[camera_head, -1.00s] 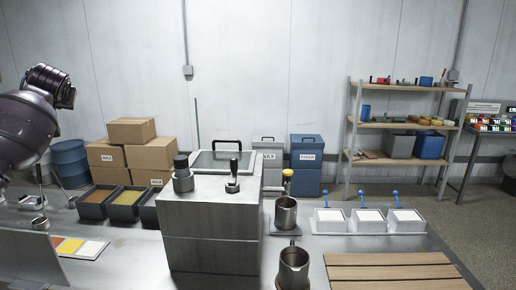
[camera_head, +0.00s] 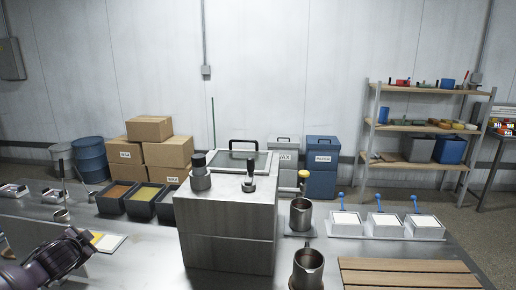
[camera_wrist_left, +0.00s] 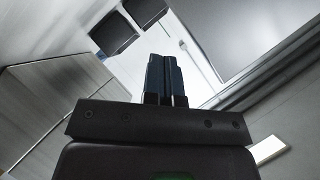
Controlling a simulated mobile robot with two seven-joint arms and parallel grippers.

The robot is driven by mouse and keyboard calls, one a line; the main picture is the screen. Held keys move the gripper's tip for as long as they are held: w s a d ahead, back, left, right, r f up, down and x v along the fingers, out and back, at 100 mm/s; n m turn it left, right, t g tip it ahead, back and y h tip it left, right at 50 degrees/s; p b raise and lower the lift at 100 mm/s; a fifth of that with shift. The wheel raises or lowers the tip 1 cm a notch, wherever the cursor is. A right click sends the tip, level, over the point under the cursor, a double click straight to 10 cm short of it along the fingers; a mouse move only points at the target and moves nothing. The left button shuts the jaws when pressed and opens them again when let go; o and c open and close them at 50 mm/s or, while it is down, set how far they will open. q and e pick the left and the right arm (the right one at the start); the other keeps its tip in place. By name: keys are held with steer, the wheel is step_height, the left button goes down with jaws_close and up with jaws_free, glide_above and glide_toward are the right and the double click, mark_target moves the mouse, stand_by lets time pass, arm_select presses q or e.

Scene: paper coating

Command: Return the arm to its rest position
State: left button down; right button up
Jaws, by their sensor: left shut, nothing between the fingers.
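My left gripper (camera_wrist_left: 166,78) shows in the left wrist view. Its two dark fingers lie together, shut with nothing between them. Past the fingertips the wrist view shows dark square trays (camera_wrist_left: 112,34) and a pale metal surface, seen at a tilt. In the head view, part of my dark left arm comes in at the lower left, low over the left side of the bench (camera_head: 125,265). I cannot make out its fingers there. My right arm and gripper are in neither view.
A steel box machine (camera_head: 225,235) stands mid-bench, with dark bins (camera_head: 113,206) to its left. Metal cups (camera_head: 301,217) and a slatted wooden board (camera_head: 410,275) lie to its right. White-topped boxes (camera_head: 385,226) with blue handles sit behind the board.

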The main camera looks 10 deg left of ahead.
arm_select(q)
steer(key=s+d+f+m+h, duration=0.2)
steer(key=s+d+f, duration=0.25)
steer(key=s, duration=0.35)
steer(key=s+d+f+m+g+h, duration=0.1)
steer(key=s+d+f+h, duration=0.15)
steer(key=s+f, duration=0.45)
steer(key=s+d+f+m+h, duration=0.1)
steer(key=s+d+f+m, duration=0.2)
steer(key=s, duration=0.7)
steer(key=d+f+n, duration=0.2)
steer(key=d+n, duration=0.3)
steer(key=d, duration=0.5)
steer(key=w+d+f+n+t, duration=0.1)
steer(key=d+n, duration=0.4)
steer(key=d, duration=0.6)
steer(key=shift+d+f, duration=0.2)
steer(key=shift+f, duration=0.7)
